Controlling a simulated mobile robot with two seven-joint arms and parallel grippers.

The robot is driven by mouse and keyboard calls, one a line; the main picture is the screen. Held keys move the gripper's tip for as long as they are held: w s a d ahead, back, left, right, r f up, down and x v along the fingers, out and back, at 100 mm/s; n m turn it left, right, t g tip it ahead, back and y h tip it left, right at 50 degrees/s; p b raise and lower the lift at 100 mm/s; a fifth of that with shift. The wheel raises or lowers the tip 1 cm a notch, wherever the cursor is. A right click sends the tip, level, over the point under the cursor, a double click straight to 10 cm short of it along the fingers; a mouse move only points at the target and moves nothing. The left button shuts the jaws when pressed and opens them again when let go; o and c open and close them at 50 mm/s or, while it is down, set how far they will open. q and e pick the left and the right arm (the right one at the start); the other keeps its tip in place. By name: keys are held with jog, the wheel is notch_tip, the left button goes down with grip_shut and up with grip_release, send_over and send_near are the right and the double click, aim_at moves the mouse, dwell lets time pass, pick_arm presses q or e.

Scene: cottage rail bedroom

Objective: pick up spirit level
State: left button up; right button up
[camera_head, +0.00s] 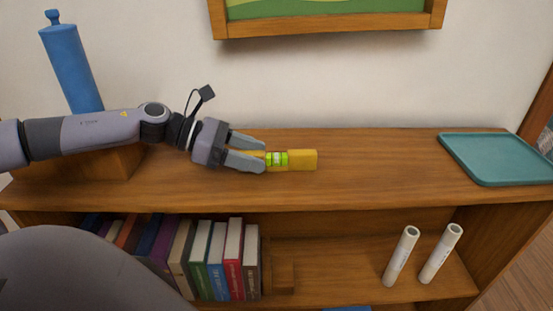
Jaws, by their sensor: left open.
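The yellow spirit level (303,160) lies on the wooden top of the shelf unit, near its middle. Its bright green vial section shows just left of its bare right end. My left gripper (262,157) is open at the left part of the level, with one finger on the far side and one on the near side. The fingers hide much of the level's left end. I cannot tell whether either finger touches it. My right gripper is not in view.
A teal tray (500,158) lies on the right of the shelf top (380,165). A blue bottle-like object (72,65) stands at the back left. Below are several books (220,260) and two white cylinders (401,256). A framed picture (330,22) hangs above.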

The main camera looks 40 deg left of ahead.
pick_arm(q)
jog(key=shift+w+d+f, duration=0.1)
jog(key=shift+w+d, duration=0.1)
grip_shut()
dwell(0.3)
